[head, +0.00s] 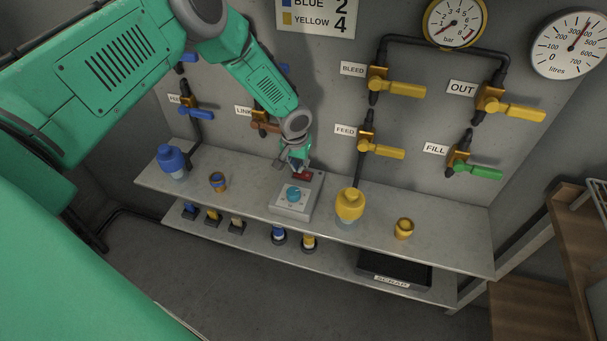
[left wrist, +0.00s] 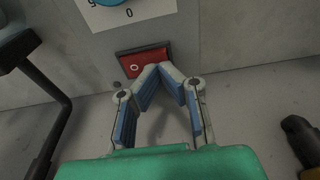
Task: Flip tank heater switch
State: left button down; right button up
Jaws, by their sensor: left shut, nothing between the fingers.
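A grey control box (head: 293,209) sits on the shelf, with a blue knob (head: 293,193) on its top. Its red rocker switch (head: 305,176) is at the far end of the box. In the left wrist view the red switch (left wrist: 133,66) bears a white O mark, and my fingers cover part of its near edge. My left gripper (head: 298,169) is shut and empty, with its fingertips at the switch (left wrist: 158,70). I cannot tell whether they touch it. The knob's scale plate (left wrist: 150,10) is at the top of the wrist view. My right gripper is not in view.
Yellow-handled valves (head: 400,88) and a green-handled valve (head: 478,171) line the wall behind the shelf (head: 440,225). A blue bottle (head: 171,160) stands to the left, and a yellow bottle (head: 349,206) stands close right of the box. A black scrap tray (head: 393,270) is below.

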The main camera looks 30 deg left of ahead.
pick_arm(q)
jog(key=shift+f+b, duration=0.35)
jog(key=shift+f, duration=0.15)
jog(key=shift+r+p, duration=2.4)
jog(key=shift+r, duration=1.2)
